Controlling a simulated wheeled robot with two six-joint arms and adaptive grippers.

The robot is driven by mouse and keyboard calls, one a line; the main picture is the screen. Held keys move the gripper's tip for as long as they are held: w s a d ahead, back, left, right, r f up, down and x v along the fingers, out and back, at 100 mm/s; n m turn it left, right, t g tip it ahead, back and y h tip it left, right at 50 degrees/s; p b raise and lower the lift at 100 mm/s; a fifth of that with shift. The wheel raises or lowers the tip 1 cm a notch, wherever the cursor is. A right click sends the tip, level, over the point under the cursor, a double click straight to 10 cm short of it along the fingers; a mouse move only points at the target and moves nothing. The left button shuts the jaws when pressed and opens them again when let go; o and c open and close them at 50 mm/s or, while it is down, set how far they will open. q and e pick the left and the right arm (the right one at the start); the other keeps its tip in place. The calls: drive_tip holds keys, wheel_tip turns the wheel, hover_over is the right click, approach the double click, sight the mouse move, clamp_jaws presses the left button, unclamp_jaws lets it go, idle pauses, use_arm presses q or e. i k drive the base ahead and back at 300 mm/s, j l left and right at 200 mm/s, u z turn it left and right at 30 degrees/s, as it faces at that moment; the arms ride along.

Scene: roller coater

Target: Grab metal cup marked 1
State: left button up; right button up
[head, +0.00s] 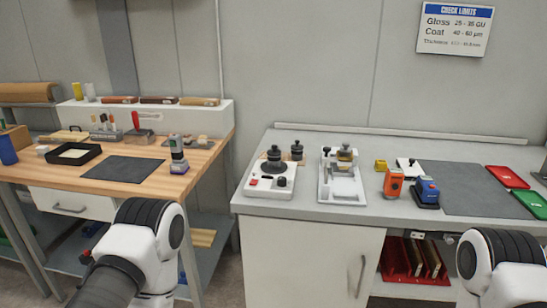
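No mark "1" is readable on anything here, so I cannot tell which item is the metal cup. A small dark metallic piece (297,150) stands behind the white device with a round black top (272,176) on the grey counter. A brass-coloured cylindrical piece (345,155) stands at the back of a white instrument (342,186) beside it. Both are too small to identify. My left arm shows at the lower left and my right arm at the lower right, both in front of the benches. Neither gripper shows.
The grey counter (390,222) also holds an orange device (393,183), a blue device (427,192), a grey mat (470,190), a red tray (507,177) and a green tray (533,204). A wooden bench (190,180) stands left, with a black tray (72,154). A gap separates them.

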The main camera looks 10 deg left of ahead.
sight(272, 162)
drive_tip(key=i+j+z, duration=0.45)
drive_tip(key=j, duration=0.2)
drive_tip(key=j+z, duration=0.2)
drive_tip(key=i+j, duration=0.05)
drive_tip(key=j, duration=0.05)
